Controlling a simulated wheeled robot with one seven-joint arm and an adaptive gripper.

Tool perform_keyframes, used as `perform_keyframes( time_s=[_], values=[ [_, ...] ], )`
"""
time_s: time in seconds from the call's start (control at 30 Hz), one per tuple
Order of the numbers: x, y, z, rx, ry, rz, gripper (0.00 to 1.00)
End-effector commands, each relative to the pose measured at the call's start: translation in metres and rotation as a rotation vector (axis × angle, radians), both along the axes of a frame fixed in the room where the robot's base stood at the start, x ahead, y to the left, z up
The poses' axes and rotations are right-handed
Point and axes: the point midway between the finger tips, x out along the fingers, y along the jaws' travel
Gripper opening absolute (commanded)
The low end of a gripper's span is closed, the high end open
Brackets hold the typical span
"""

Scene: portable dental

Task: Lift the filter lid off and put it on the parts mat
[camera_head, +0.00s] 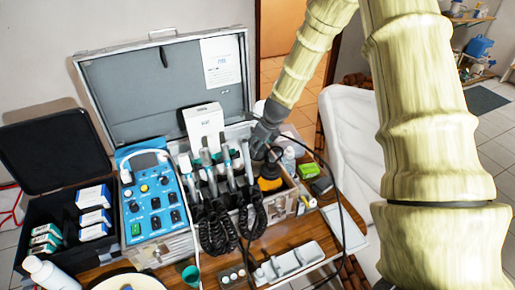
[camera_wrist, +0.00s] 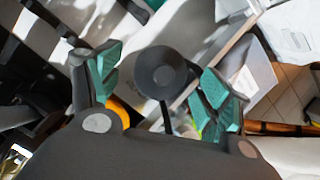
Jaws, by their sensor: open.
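The dark round filter lid (camera_wrist: 160,72), with a raised round centre, shows in the wrist view between the teal fingers of my open gripper (camera_wrist: 161,78). The fingers are apart from it on both sides; I cannot tell how far above it they are. In the head view my gripper (camera_head: 264,150) is over the right end of the open case, above an orange-yellow body (camera_head: 270,183). The lid is mostly hidden there by my gripper. A pale flat surface (camera_head: 346,228) at the table's right front may be the parts mat; I cannot tell for sure.
Handpieces with coiled black cords (camera_head: 215,225) stand just left of my gripper. A blue control unit (camera_head: 152,195) and white box (camera_head: 204,125) are farther left. A green-topped block (camera_head: 309,170) and clear bottle (camera_head: 289,158) are close on the right. A grey tray (camera_head: 290,262) lies in front.

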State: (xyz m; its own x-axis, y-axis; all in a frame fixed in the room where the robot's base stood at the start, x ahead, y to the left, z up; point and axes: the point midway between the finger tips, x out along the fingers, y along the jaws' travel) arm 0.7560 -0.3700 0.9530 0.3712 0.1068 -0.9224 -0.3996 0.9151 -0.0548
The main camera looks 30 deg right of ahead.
Motion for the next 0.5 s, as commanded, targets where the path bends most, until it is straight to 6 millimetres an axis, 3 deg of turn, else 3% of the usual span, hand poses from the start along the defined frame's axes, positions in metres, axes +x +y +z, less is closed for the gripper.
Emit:
perform_keyframes(
  time_s=[0.2,0.5],
  values=[
    [0.006,0.002,-0.016,0.0,0.001,0.0,0.78],
    [0.009,0.002,-0.022,0.0,0.0,0.001,0.78]
  ],
)
